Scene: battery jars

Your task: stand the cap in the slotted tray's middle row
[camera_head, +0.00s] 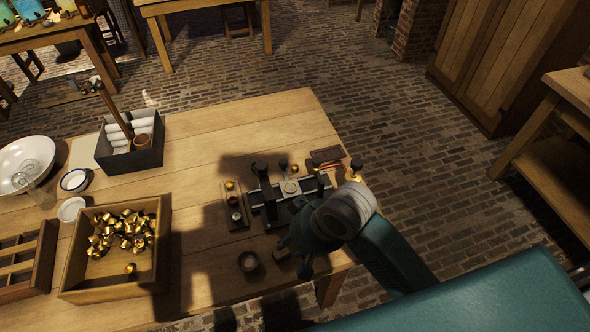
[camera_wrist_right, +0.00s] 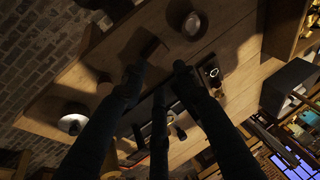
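Many brass caps (camera_head: 122,232) lie heaped in a square wooden box (camera_head: 165,215) at the left of the table; one cap (camera_head: 130,267) lies apart near the box's front wall. A wooden tray with dividers (camera_head: 46,255), likely the slotted tray, is cut off at the left edge. Its rows show only in part, and I see no cap in them. My right gripper (camera_head: 295,256) is over the table's right front part, far from box and tray. In the wrist view its dark fingers (camera_wrist_right: 157,76) are spread, with nothing visible between them. My left gripper is not in view.
A black fixture (camera_head: 270,196) with upright posts stands near my right gripper, beside a small dark strip (camera_head: 236,212) holding small parts. A round dark cup (camera_head: 248,261) is close by. A black bin (camera_head: 150,157) with white rolls stands behind. The table's back middle is clear.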

